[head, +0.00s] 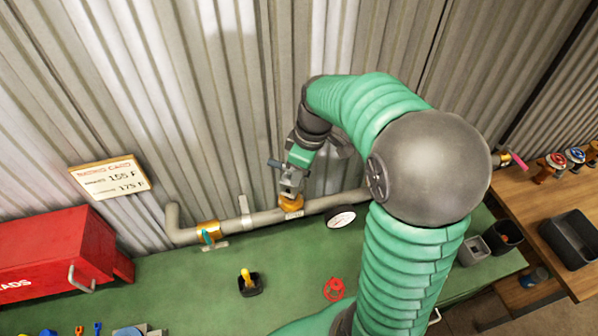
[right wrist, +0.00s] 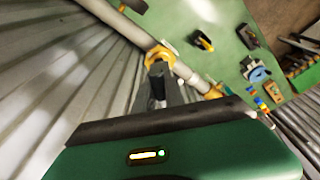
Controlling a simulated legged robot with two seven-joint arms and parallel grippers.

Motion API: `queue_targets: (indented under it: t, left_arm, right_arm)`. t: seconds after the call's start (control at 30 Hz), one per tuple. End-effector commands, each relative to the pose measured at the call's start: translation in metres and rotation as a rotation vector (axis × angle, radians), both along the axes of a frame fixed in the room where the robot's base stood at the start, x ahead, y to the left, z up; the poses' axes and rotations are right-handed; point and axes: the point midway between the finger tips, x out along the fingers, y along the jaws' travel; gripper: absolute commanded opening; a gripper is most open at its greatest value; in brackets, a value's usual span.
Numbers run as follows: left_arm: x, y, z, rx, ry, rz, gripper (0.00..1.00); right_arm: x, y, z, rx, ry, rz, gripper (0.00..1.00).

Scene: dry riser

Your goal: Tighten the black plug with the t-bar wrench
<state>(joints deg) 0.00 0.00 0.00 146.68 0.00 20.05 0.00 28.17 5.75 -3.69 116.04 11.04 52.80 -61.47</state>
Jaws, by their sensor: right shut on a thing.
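My right gripper (head: 288,186) reaches down to a brass fitting (head: 291,204) on the grey pipe (head: 262,219) along the wall. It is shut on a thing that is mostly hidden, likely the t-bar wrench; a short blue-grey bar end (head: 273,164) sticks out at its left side. In the right wrist view the dark fingers (right wrist: 157,88) point at the same brass fitting (right wrist: 158,56), close against it or just short of it; I cannot tell which. I cannot make out the black plug at the fitting. My left gripper is not in view.
On the green bench (head: 190,290) are a black holder (head: 250,286) with a yellow handle, a red handwheel (head: 334,289) and a red box (head: 60,258). Corrugated wall stands close behind.

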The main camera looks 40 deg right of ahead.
Motion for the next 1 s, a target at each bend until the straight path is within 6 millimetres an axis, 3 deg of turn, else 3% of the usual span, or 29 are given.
queue_targets:
  t: [1.0]
  left_arm:
    - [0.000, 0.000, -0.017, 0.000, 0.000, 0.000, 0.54]
  right_arm:
    - [0.000, 0.000, -0.023, 0.000, -0.001, -0.008, 0.00]
